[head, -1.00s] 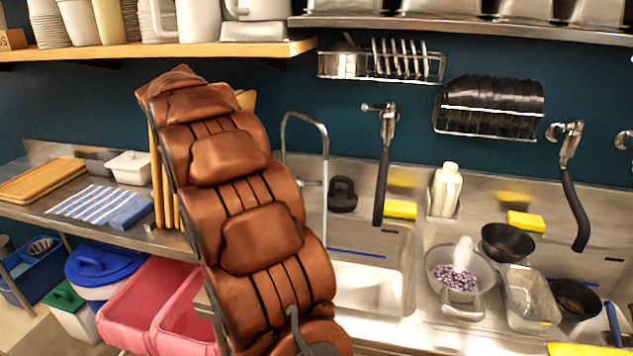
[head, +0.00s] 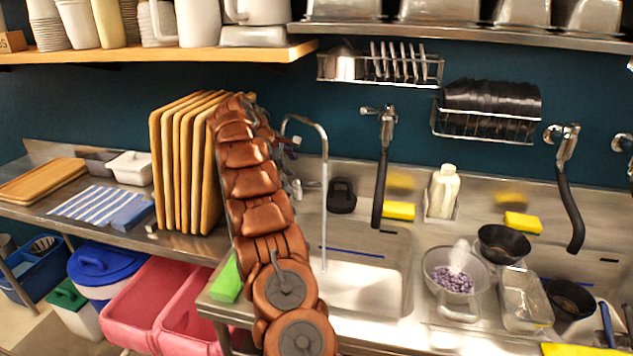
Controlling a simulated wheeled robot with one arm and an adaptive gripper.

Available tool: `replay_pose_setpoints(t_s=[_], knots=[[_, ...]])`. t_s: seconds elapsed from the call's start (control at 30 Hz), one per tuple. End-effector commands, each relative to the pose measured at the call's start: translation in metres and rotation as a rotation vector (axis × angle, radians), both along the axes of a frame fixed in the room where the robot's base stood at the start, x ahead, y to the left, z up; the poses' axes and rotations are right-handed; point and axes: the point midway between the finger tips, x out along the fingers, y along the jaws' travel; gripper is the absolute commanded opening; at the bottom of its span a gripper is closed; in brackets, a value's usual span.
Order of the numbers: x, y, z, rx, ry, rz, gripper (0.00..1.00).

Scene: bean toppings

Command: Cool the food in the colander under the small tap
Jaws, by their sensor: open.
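The colander (head: 478,283), a metal bowl holding purple beans (head: 453,279), stands on the steel counter right of the left sink. A pale, steam-like plume (head: 461,252) rises from the beans. The small tap (head: 305,119) is a thin gooseneck at the back of the left sink (head: 372,285). My gripper (head: 284,142) shows only in part at the far end of my raised brown arm, beside the tap and well left of the colander. It is open, with nothing visible in it.
Two dark bowls (head: 505,244) (head: 572,298) and a clear container (head: 524,300) crowd the colander's right side. A black-hosed tap (head: 380,165) hangs behind the sink. Upright wooden boards (head: 180,165) stand left of my arm. A green sponge (head: 227,281) lies at the counter's left end.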

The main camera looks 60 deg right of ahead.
Motion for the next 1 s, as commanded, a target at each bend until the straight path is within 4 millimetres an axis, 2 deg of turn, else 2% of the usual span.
replay_pose_setpoints(t_s=[0.1, 0.3, 0.77, 1.0], knots=[[-0.003, -0.018, -0.014, 0.002, 0.021, -0.014, 0.46], [-0.010, -0.041, -0.037, 0.003, 0.050, -0.030, 0.46], [-0.019, -0.057, -0.056, 0.004, 0.067, -0.042, 0.46], [-0.025, -0.073, -0.075, 0.006, 0.068, -0.044, 0.46]])
